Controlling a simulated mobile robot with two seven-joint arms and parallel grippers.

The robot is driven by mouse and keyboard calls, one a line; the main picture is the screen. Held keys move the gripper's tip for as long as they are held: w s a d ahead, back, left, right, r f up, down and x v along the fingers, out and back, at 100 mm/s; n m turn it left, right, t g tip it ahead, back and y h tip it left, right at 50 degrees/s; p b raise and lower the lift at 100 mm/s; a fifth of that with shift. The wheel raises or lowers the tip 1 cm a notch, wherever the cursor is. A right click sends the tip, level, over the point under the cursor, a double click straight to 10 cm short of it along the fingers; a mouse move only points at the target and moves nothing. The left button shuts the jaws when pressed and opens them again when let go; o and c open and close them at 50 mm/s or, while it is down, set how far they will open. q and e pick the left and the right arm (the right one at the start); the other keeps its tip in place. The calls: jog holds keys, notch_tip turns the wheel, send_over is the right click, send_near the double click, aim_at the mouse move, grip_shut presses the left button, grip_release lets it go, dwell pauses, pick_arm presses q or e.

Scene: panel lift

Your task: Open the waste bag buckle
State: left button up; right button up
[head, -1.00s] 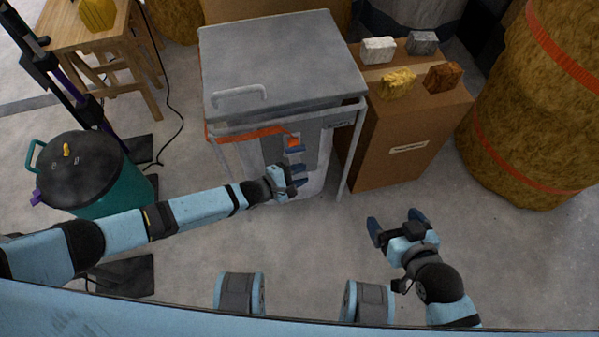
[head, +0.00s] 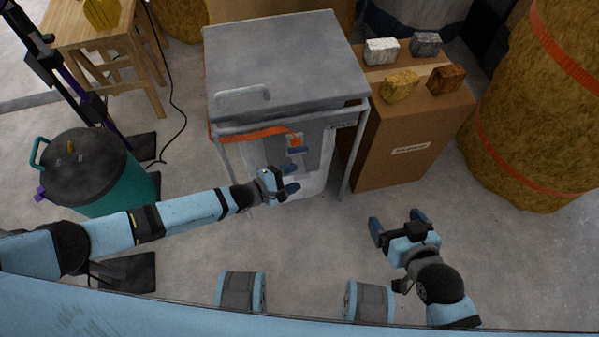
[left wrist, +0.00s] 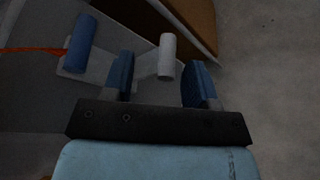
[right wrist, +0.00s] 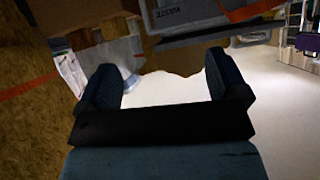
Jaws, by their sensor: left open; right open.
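A grey-lidded bin frame (head: 285,65) stands ahead with an orange strap (head: 250,132) across its front. On its front is what looks like the buckle, with a blue cylinder (head: 298,150) near the strap's end. In the left wrist view, the blue cylinder (left wrist: 80,43) sits left of my fingers, and a white cylinder (left wrist: 167,57) on a pale plate lies between the fingertips, with gaps on both sides. My left gripper (head: 291,178) is open and empty, just below the blue cylinder. My right gripper (head: 396,220) is open and empty over bare floor, away from the bin.
A cardboard box (head: 408,140) with several blocks on top stands right of the bin frame. A large straw-coloured bale (head: 530,110) is at the far right. A teal lidded drum (head: 125,185) stands at left beside my left arm.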

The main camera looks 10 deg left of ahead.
pick_arm(q)
jog(key=p+v, duration=0.1)
jog(key=v, duration=0.9)
jog(key=shift+s+a, duration=0.2)
jog(key=shift+a, duration=0.05)
pick_arm(e)
jog(key=shift+s+d+f, duration=0.1)
jog(key=shift+d+f, duration=0.05)
jog(key=shift+d, duration=0.05)
